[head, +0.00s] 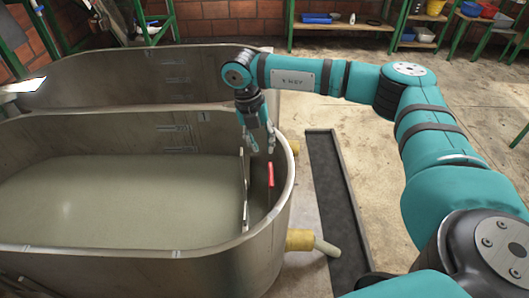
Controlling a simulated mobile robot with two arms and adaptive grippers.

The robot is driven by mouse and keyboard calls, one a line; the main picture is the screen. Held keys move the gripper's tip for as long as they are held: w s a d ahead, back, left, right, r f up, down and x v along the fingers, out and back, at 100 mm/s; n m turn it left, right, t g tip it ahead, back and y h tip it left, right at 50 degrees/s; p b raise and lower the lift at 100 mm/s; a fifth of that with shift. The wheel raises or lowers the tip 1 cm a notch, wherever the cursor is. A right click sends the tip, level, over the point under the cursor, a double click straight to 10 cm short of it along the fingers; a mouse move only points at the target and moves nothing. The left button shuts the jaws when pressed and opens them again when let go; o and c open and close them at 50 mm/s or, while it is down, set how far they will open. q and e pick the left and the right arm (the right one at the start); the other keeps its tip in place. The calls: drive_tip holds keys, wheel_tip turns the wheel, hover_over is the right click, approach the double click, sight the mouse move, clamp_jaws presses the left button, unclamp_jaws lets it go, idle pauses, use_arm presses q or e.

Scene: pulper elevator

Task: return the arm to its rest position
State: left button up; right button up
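My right arm reaches in from the right, over the near tank's right end, with its forearm pointing left. My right gripper (261,147) hangs downward from it. Its two fingers stand apart and nothing shows between them, so it is open. A red handle (270,174) sits just below the fingertips inside the tank's right end, apart from them as far as I can tell. My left gripper is not in view.
The near grey tank (285,205) holds cloudy liquid, with an upright pale plate (246,190) near its right end. A second tank (130,75) lies behind. A dark floor channel (330,190) runs beside yellow pipe stubs (299,240). Green shelving (340,25) stands at the back.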

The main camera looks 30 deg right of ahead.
drive_tip(key=shift+r, duration=0.25)
idle(0.3)
